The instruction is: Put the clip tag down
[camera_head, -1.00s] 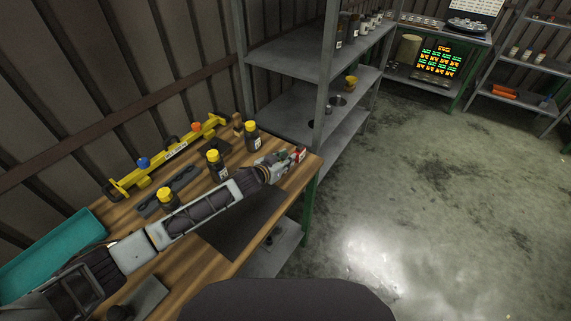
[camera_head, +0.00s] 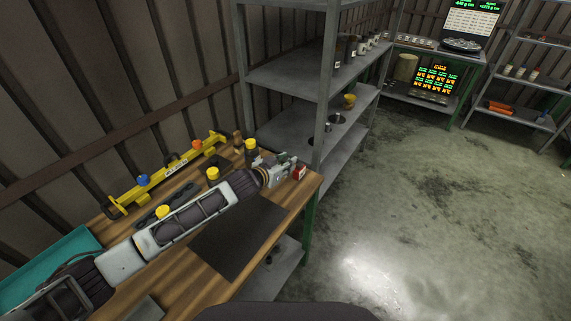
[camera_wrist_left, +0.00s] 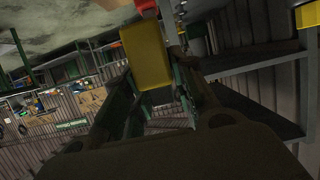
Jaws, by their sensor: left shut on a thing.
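My left gripper (camera_head: 284,167) reaches over the right end of the wooden workbench (camera_head: 185,288), its fingers shut on the clip tag. In the head view a small red and white piece (camera_head: 299,173) shows at the fingertips. In the left wrist view a yellow flat-faced piece (camera_wrist_left: 146,55) shows between the left gripper's fingers (camera_wrist_left: 152,95). I cannot tell whether these are two sides of the same tag. Whether the tag touches the bench is unclear. My right gripper is not in view.
Yellow-capped jars (camera_head: 251,147) stand behind my arm, near a yellow spirit-level-like bar (camera_head: 170,172). A dark mat (camera_head: 238,238) lies bare in front. A teal tray (camera_head: 50,268) is at the left. A grey metal shelf (camera_head: 290,75) stands close behind the bench's right end.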

